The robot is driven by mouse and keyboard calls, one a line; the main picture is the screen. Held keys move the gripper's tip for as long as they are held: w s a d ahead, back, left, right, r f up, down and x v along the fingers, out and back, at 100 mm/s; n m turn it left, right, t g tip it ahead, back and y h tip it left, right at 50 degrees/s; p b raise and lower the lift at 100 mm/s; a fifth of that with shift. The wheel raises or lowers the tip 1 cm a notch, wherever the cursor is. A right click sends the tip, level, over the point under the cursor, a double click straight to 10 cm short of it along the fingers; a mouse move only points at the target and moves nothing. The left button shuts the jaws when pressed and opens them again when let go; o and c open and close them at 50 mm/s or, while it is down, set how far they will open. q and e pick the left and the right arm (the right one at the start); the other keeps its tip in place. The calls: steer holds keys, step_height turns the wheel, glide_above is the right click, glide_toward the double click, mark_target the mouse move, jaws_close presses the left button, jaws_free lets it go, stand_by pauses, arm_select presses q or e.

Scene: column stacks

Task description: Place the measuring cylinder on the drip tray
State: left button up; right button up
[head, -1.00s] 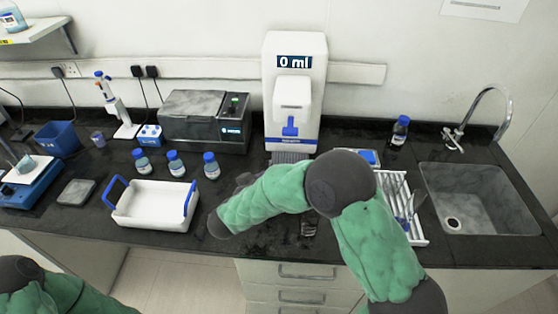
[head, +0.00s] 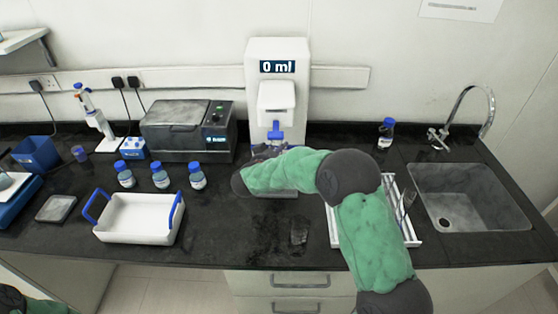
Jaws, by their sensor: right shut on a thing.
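The white water dispenser (head: 255,85) reads 0 ml and stands at the back middle of the counter, with a blue lever (head: 275,131) under its spout. The drip tray at its foot is mostly hidden behind my right arm; only a pale front edge (head: 285,194) shows. My right gripper (head: 268,151) is at the dispenser's front, below the lever, largely hidden by its own wrist. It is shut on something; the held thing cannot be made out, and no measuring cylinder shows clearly. My left gripper is out of view.
A white tray with blue handles (head: 138,220) and several blue-capped bottles (head: 160,177) stand left. A white rack (head: 400,215) and the sink (head: 465,195) lie right. A small dark patch or glassy thing (head: 299,232) is on the front counter, which is otherwise mostly clear.

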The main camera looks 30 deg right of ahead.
steer(key=f, duration=0.2)
steer(key=f+b, duration=0.1)
steer(key=shift+w+d+f+b, duration=0.2)
steer(key=shift+f+b, duration=0.1)
steer(key=shift+f, duration=0.05)
steer(key=shift+r, duration=0.1)
steer(key=o, duration=1.3)
steer(key=shift+f, duration=0.2)
